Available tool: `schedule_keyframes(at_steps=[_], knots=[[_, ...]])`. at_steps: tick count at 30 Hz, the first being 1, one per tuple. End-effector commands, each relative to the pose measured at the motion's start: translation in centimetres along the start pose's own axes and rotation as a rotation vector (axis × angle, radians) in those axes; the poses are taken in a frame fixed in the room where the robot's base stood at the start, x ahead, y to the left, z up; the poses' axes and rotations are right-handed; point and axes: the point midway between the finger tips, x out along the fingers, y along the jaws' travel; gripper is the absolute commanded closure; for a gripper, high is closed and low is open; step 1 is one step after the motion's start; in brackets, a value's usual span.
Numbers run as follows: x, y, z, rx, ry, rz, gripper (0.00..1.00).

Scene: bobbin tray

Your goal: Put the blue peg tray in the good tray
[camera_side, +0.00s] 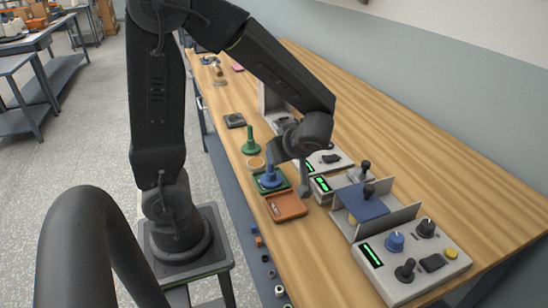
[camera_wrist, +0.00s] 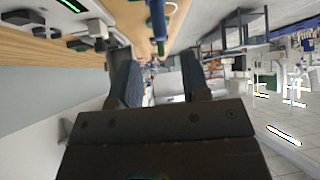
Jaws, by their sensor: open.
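A blue peg (camera_side: 270,178) with a wide round base stands upright in a small green tray (camera_side: 264,190) near the table's front edge. I cannot tell which tray is the good tray. An orange-brown tray (camera_side: 296,211) lies just in front of the green one, with a small item in it. My gripper (camera_side: 289,174) is open and empty, close beside the blue peg on its right. In the wrist view, both fingers (camera_wrist: 160,78) are apart, with a blue and green shape (camera_wrist: 157,20) beyond them. Part of the peg's surroundings is hidden by my gripper.
A green peg (camera_side: 251,145) and a round tan dish (camera_side: 256,163) stand behind the green tray. Grey control boxes (camera_side: 410,262) with knobs and a blue-topped fixture (camera_side: 360,203) line the right side. A dark block (camera_side: 234,121) sits farther back.

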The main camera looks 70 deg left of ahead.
Motion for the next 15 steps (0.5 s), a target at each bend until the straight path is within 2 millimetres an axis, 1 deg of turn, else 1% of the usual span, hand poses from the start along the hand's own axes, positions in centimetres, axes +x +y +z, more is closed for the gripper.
schedule_keyframes(at_steps=[1, 6, 11, 14, 15], knots=[[-1.1, 0.1, 0.0, 0.000, -0.001, 0.006, 0.57], [-3.4, 0.0, 0.0, 0.000, -0.001, 0.003, 0.57], [-4.4, -0.2, 0.0, 0.019, -0.013, 0.002, 0.57], [-5.0, -0.8, 0.0, 0.097, -0.064, 0.012, 0.57], [-5.3, -1.2, 0.1, 0.150, -0.097, 0.023, 0.57]])
